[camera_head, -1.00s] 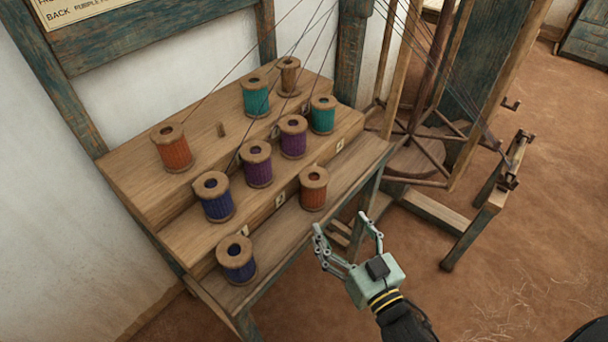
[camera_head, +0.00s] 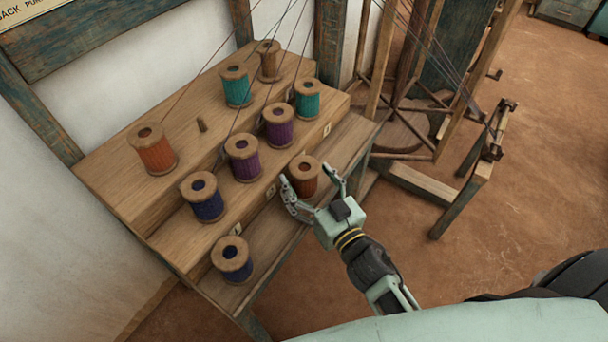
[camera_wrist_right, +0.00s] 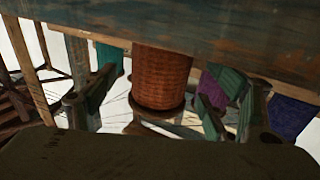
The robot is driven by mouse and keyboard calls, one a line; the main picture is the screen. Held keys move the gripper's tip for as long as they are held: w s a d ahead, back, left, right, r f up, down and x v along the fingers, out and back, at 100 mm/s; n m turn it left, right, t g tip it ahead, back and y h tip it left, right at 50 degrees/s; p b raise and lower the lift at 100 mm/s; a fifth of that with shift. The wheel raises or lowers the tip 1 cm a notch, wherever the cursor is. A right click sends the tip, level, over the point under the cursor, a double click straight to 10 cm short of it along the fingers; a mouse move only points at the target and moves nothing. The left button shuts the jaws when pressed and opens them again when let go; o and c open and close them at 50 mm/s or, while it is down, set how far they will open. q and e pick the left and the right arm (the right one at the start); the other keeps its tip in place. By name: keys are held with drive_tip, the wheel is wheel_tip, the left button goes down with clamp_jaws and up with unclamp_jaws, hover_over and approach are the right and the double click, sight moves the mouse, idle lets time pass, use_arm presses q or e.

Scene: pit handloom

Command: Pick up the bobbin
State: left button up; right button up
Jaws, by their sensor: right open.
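Wooden-ended bobbins wound with coloured yarn stand on a stepped wooden rack. An orange-brown bobbin (camera_head: 304,182) stands upright on the lowest step, at its right part. My right gripper (camera_head: 308,174) is open in front of it, with one finger toward each side of the bobbin. In the right wrist view the orange-brown bobbin (camera_wrist_right: 160,78) is in the middle between the spread fingers, and its far end is hidden by a painted board. Contact between fingers and bobbin cannot be told. My left gripper is not in view.
A dark blue bobbin (camera_head: 232,259) shares the lowest step. Blue (camera_head: 205,203), purple (camera_head: 243,160) and teal (camera_head: 307,98) bobbins stand on the step above. Another orange bobbin (camera_head: 154,152) is on top. Thin threads rise from the rack. A wooden frame (camera_head: 425,186) stands to the right.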

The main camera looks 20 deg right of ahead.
drive_tip(key=shift+x, duration=0.95)
drive_tip(key=c, duration=1.3)
